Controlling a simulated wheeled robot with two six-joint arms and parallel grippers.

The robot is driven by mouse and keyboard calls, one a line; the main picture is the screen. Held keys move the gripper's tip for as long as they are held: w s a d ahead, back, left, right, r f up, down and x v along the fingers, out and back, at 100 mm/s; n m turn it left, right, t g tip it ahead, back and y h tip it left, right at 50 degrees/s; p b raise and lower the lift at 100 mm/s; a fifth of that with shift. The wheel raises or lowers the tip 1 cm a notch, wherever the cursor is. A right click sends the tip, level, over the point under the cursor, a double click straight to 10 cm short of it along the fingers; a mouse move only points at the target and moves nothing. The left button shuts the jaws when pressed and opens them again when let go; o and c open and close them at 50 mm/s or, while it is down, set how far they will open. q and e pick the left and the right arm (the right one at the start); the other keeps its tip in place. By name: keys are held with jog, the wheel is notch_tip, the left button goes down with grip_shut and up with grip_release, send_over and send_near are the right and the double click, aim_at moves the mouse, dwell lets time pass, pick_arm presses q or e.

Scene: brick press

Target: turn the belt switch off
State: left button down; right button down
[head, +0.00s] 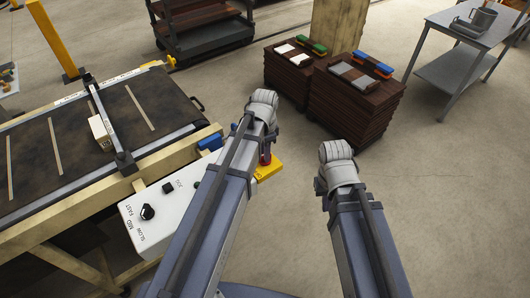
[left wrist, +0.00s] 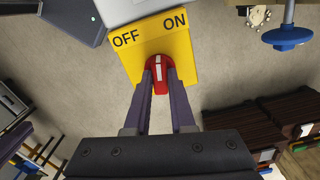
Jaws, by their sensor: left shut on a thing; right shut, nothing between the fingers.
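The belt switch is a red handle (left wrist: 159,88) with a white mark, on a yellow box (left wrist: 188,62) lettered OFF on the left and ON on the right. The white mark runs nearly straight up in the left wrist view, between the two words. My left gripper (left wrist: 160,74) is shut on the red handle, one finger on each side. In the head view the yellow box (head: 268,168) shows beside my left forearm, which hides most of the switch. My right arm shows in the head view, but its fingers are out of sight.
A white control panel (head: 153,228) with a black dial marked SLOW, MID and FAST is left of my left arm. The belt (head: 70,150) carries a pale block (head: 101,133). Brick stacks (head: 350,108) and a grey table (head: 470,35) stand beyond open floor.

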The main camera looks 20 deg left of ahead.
pick_arm(q)
jog(key=n, duration=0.5)
jog(key=shift+n, duration=0.3)
jog(key=n, duration=0.5)
jog(key=shift+n, duration=0.3)
jog(key=c, duration=0.8)
grip_release()
jog(key=shift+o, duration=0.2)
jog(key=shift+r, duration=0.15)
notch_tip(320, 180, up, 8)
jog(key=p, duration=0.8)
jog(key=shift+f, duration=0.2)
